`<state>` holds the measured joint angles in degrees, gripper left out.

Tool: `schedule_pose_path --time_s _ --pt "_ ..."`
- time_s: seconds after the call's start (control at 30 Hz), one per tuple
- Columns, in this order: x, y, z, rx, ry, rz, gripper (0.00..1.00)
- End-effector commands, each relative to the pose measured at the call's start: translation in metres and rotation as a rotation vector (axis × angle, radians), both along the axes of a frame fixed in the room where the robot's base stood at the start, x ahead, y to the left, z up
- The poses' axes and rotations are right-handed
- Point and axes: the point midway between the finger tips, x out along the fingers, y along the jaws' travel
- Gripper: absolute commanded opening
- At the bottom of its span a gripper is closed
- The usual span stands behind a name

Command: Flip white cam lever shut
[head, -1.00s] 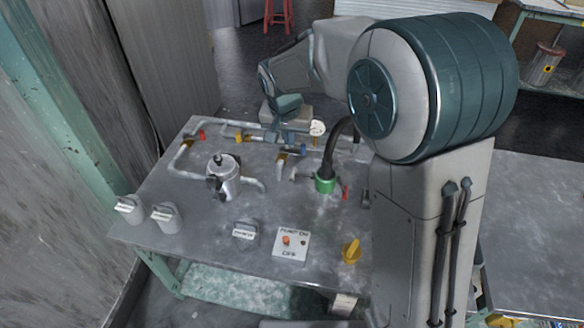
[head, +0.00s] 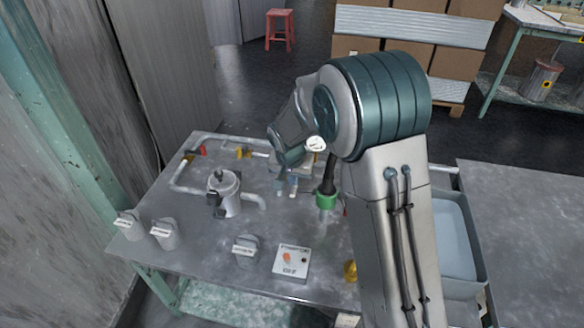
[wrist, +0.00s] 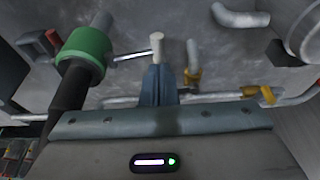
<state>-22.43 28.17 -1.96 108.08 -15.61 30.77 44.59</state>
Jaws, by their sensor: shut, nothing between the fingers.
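In the wrist view a short white piece, which looks like the white cam lever (wrist: 156,42), stands at the end of a thin metal rod. The rod runs from beside the green coupling (wrist: 85,50). My gripper (wrist: 157,70) is shut and empty, with its blue-grey fingertips right at the lever's near end. I cannot tell whether they touch. In the head view the lever shows small and pale (head: 293,190), left of the green coupling (head: 326,199). My arm hides much of the area behind it.
A black hose (wrist: 68,95) rises from the coupling. A red handle (wrist: 53,37) and a pipe end with a yellow clip (wrist: 191,72) flank the lever. A metal pot (head: 223,195) stands to the left in the head view. The tabletop (head: 200,245) is partly clear in front.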

Motion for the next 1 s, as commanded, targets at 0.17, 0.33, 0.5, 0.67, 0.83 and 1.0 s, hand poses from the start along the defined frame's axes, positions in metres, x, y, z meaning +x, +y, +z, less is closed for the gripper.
schedule_pose_path --time_s 0.17,0.33,0.5,0.67,0.83,1.0 --pt "0.0 0.0 -0.015 -0.001 0.0 0.0 0.0" --pt "0.0 0.0 -0.017 0.0 -0.001 0.0 0.0" --pt "0.0 0.0 -0.017 0.0 -0.001 0.0 0.0" --pt "0.0 0.0 -0.018 -0.006 0.0 0.0 0.0" --pt "0.0 0.002 -0.022 -0.045 0.008 0.002 0.0" --pt "0.0 0.004 -0.025 -0.09 0.017 0.002 0.0"
